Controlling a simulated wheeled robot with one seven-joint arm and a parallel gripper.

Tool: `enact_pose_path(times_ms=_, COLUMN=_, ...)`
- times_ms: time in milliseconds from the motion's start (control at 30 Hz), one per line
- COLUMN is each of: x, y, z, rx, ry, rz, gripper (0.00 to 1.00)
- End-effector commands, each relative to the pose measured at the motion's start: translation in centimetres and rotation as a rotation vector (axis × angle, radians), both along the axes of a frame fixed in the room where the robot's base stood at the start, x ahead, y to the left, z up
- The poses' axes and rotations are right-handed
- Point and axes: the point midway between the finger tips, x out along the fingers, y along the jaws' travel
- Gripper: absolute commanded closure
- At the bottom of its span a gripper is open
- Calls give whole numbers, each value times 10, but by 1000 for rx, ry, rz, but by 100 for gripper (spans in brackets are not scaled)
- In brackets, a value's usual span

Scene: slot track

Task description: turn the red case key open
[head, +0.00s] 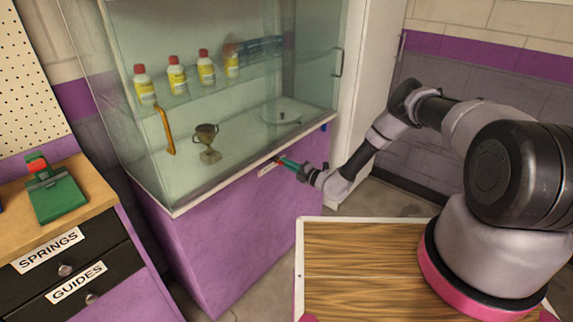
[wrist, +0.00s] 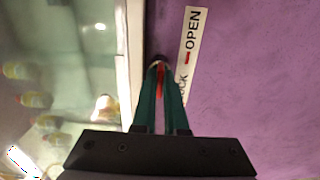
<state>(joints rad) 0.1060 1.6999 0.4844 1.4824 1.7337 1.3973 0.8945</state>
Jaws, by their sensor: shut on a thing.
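The red case key (wrist: 160,82) shows in the wrist view as a thin red strip between the green fingers of my gripper (wrist: 159,72). My gripper is shut on it at a round lock on the purple front of the case, just below the glass. In the head view my gripper (head: 287,163) is at the upper front edge of the glass case (head: 240,185), with a bit of the red key (head: 278,160) at its tips. A white label (wrist: 191,35) beside the lock reads OPEN, with a red dash; its other word is partly hidden by a finger. The key's exact angle is hard to tell.
The glass case holds several red-capped bottles (head: 177,78), a trophy cup (head: 207,142) and an orange curved thing (head: 165,130). A bench with drawers (head: 70,260) stands at left with a green device (head: 55,195) on top. Open floor lies before the case.

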Motion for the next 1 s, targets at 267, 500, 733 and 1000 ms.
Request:
enact_pose_path(times_ms=267, x=-1, y=-1, z=-2, rx=-1, ry=5, rz=0, gripper=100)
enact_pose_path(times_ms=500, x=-1, y=-1, z=-1, rx=0, ry=3, rz=0, gripper=60)
enact_pose_path(times_ms=733, x=-2, y=-2, z=-1, rx=0, ry=3, rz=0, gripper=60)
enact_pose_path(times_ms=1000, x=-25, y=-35, z=-1, rx=0, ry=5, rz=-3, gripper=60)
